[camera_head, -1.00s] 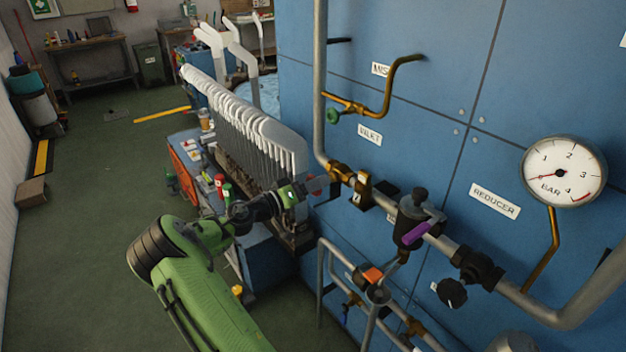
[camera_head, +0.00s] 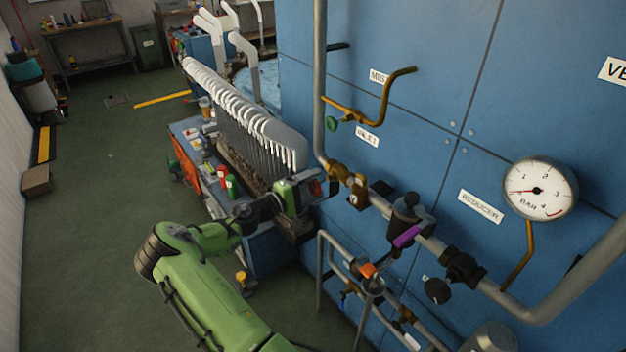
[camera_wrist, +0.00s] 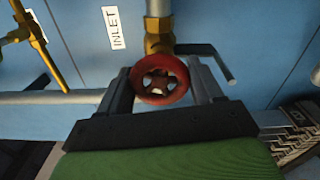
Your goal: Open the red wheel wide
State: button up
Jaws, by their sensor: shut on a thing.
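The red wheel (camera_wrist: 160,98) is a small spoked handwheel in the middle of the wrist view, in front of a brass fitting (camera_wrist: 158,30) on the inlet pipe. My gripper (camera_wrist: 160,84) is shut on the red wheel, with one dark finger against its left side and one against its right. In the head view my gripper (camera_head: 312,188) is at the pipe, left of the brass valve parts. Only a bit of red shows there, and the fingers mostly hide the wheel.
A blue panel (camera_head: 440,70) stands behind the pipes. A row of white sock forms (camera_head: 240,105) stands close to the left of my gripper. The floor at left is open.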

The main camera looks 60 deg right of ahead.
jog(key=n+p, duration=0.2)
jog(key=n, duration=0.2)
jog(key=shift+r+n+p, duration=0.15)
jog(key=shift+n+p, duration=0.2)
jog(key=shift+n, duration=0.05)
jog(key=n+p, duration=0.2)
jog(key=n, duration=0.1)
jog(key=shift+n, duration=0.3)
jog(key=n+p, duration=0.2)
jog(key=n, duration=0.2)
jog(key=n+p, duration=0.1)
jog(key=n, duration=0.3)
jog(key=shift+p, duration=0.4)
jog(key=n, duration=0.2)
jog(key=n+p, duration=0.1)
jog(key=shift+f+n, duration=0.2)
jog(key=shift+n, duration=0.2)
jog(key=n+p, duration=0.2)
jog(key=n, duration=0.2)
jog(key=shift+n+p, duration=0.3)
jog(key=n+p, duration=0.1)
jog(key=n, duration=0.2)
jog(key=shift+s, duration=0.1)
jog(key=shift+f+n+p, duration=0.1)
jog(key=shift+n+p, duration=0.85)
jog(key=shift+n, duration=1.05)
